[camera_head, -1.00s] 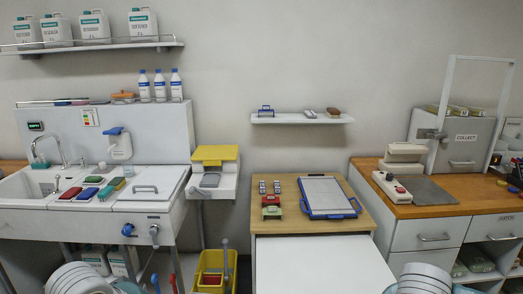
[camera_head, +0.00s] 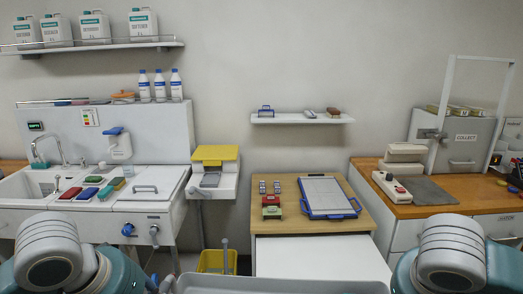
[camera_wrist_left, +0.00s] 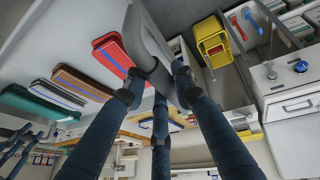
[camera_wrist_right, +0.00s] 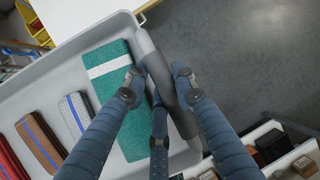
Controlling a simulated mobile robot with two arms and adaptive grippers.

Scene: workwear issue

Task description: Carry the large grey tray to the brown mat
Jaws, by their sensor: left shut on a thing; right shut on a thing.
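The large grey tray (camera_head: 285,285) shows only its far rim at the bottom of the head view. My left gripper (camera_wrist_left: 160,82) is shut on the tray's rim in the left wrist view. My right gripper (camera_wrist_right: 158,85) is shut on the rim at another end in the right wrist view. Folded cloth-like pieces lie in the tray: a green one (camera_wrist_right: 118,100), a brown one (camera_wrist_right: 42,142) and a red one (camera_wrist_left: 112,50), among others. In the head view the gripper fingers are hidden below the frame. I cannot make out a brown mat in any view.
A wood-topped table (camera_head: 290,221) with a blue-edged clipboard (camera_head: 328,197) stands ahead, with a white surface (camera_head: 318,252) in front. A sink unit (camera_head: 150,200) is left, a yellow bucket (camera_head: 213,261) beside it. A wooden counter (camera_head: 400,208) with a grey mat (camera_head: 428,191) is right.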

